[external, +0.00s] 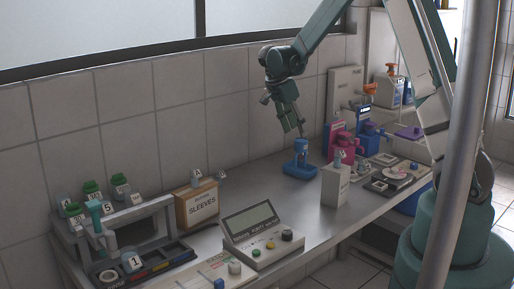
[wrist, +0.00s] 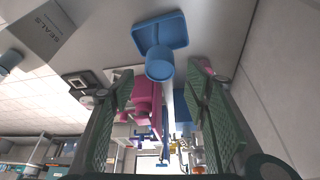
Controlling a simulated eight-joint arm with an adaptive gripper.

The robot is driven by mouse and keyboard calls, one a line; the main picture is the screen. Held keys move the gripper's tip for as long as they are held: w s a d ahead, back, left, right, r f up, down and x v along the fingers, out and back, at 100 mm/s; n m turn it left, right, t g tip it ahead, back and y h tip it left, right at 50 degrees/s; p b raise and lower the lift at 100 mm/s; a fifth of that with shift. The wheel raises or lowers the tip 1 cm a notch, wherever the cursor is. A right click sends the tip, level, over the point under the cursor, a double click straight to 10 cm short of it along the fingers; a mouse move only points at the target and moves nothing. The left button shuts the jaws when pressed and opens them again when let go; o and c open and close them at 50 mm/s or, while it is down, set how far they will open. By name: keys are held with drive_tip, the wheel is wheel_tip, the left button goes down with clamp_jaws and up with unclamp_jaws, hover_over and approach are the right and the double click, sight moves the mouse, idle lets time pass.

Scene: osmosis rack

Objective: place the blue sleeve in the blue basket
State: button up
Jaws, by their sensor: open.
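My gripper (external: 301,132) is just above the cylinder, fingers pointing down. In the wrist view, my gripper (wrist: 158,92) is open, with one finger on either side and the cylinder between or just past them; contact is not clear. A blue container (external: 407,203) shows partly below the bench; I cannot tell if it is the blue basket.
Pink (external: 338,140) and blue (external: 368,138) devices stand to the right on the bench. A white seals box (external: 335,187) stands in front. A sleeves box (external: 197,205) and a grey display console (external: 262,238) stand to the left. The tiled wall is close behind.

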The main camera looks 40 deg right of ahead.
drive_tip(key=shift+v, duration=2.95)
drive_tip(key=s+a+r+n+t+y, duration=0.2)
drive_tip(key=s+a+r+n+t, duration=0.2)
drive_tip(key=s+a+r+n, duration=0.75)
drive_tip(key=s+a+r+n+t+y, duration=0.1)
drive_tip(key=s+a+n, duration=0.3)
drive_tip(key=s, duration=0.7)
drive_tip(key=s+a+r+n+t+y, duration=0.1)
drive_tip(key=s+a+r+n+t, duration=0.1)
drive_tip(key=s+a, duration=0.6)
drive_tip(key=s+n+t, duration=0.1)
drive_tip(key=s+n, duration=0.1)
drive_tip(key=s, duration=0.2)
drive_tip(key=shift+s+a+n, duration=0.2)
drive_tip(key=shift+a+n, duration=0.1)
drive_tip(key=shift+n, duration=0.05)
